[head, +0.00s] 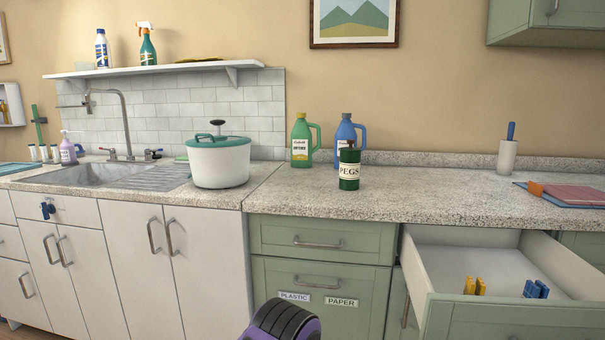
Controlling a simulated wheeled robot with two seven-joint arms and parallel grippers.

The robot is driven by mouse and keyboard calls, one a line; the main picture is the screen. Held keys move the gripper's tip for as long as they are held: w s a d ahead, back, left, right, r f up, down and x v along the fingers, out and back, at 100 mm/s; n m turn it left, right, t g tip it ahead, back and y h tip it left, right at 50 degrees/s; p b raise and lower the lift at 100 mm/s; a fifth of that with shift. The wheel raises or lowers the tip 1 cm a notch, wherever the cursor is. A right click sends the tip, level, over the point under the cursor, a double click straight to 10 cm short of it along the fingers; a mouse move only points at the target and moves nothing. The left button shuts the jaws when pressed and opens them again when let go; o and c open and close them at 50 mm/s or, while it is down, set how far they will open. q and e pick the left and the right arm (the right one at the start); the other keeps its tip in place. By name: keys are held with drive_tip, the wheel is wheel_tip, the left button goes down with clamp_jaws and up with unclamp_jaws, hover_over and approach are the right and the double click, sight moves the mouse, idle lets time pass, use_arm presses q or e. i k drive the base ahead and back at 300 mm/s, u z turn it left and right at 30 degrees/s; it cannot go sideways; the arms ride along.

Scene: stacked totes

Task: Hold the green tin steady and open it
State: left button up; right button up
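The green tin (349,182) stands upright on the speckled counter, right of the middle of the head view. It has a cream label reading "PEGS". Its top is dark, with a small brownish knob (350,144), and it looks closed. Its inside is hidden. Neither of my grippers is visible, and nothing touches the tin. A purple and black rounded part, which seems to be my own, shows at the bottom edge, well below the tin.
Green (301,140) and blue (346,132) bottles stand close behind the tin. A white pot (219,163) is to its left.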

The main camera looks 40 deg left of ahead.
sight(350, 161)
drive_tip(key=u, duration=0.25)
drive_tip(key=i, duration=0.15)
drive_tip(key=u, duration=0.6)
drive_tip(key=k, duration=0.5)
drive_tip(key=u, duration=1.5)
drive_tip(key=i, duration=1.35)
drive_tip(key=z, duration=1.3)
